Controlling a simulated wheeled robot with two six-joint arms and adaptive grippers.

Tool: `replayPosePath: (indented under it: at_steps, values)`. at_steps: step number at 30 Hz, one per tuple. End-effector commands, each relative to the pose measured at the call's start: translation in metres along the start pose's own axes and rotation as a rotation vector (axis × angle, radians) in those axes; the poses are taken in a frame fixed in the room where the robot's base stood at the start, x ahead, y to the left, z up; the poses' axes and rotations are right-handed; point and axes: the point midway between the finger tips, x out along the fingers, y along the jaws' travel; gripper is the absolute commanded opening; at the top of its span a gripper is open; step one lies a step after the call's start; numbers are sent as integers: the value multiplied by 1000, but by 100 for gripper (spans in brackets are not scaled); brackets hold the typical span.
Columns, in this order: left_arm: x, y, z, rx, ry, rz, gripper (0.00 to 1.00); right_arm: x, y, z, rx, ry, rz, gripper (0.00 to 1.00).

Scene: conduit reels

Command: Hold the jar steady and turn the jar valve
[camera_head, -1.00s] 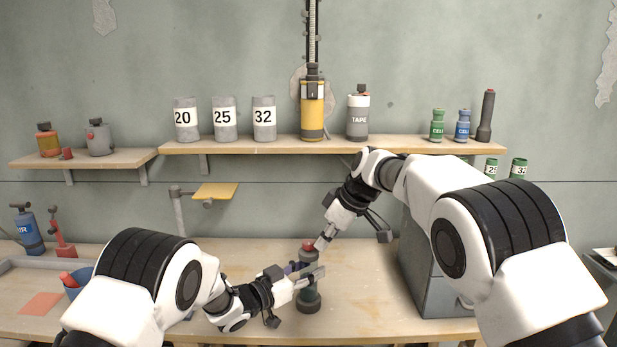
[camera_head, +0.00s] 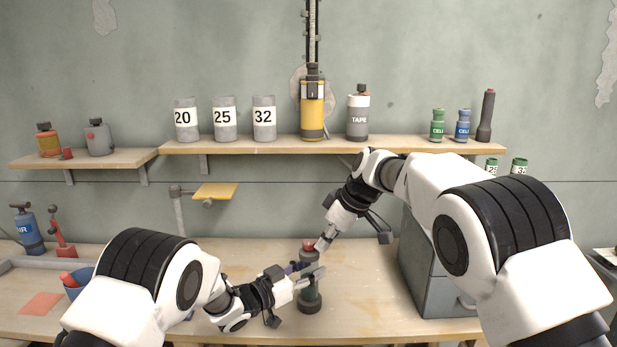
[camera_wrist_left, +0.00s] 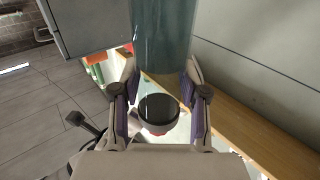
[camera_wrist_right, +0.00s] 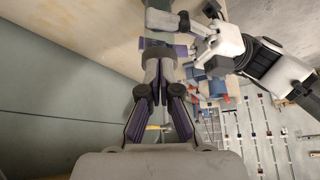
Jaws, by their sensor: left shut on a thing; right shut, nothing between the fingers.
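The jar (camera_head: 309,298) stands upright on the workbench, a dark grey-green cylinder with a red valve (camera_head: 308,246) on top. My left gripper (camera_head: 306,272) comes in from the left and is shut on the jar's body at mid-height, hiding part of it. The jar's teal body also shows between the fingers in the left wrist view (camera_wrist_left: 163,38). My right gripper (camera_head: 321,243) points down from the upper right. Its fingers are shut and empty, with the tips beside the red valve; whether they touch it I cannot tell.
A grey cabinet (camera_head: 432,270) stands on the bench to the right. A shelf (camera_head: 330,147) with canisters is behind. The bench (camera_head: 365,300) is clear between jar and cabinet.

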Motion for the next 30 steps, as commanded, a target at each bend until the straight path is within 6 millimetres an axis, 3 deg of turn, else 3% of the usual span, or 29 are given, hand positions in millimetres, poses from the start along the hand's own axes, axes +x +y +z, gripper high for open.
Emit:
replayPosePath:
  at_steps: [13,24,25,27,30]
  values:
    - [-1,-2,0,-2,1,-4,1,-48,1,-26,-1,1,2,0]
    - [-1,-2,0,-2,1,-4,1,-53,1,-28,0,-1,1,0]
    - [-1,-2,0,-2,1,-4,47,-53,1,-28,0,-1,1,0]
    - [-1,-2,0,-2,1,-4,72,-53,1,-28,0,-1,1,0]
    - [-1,-2,0,-2,1,-4,73,-53,1,-28,0,-1,1,0]
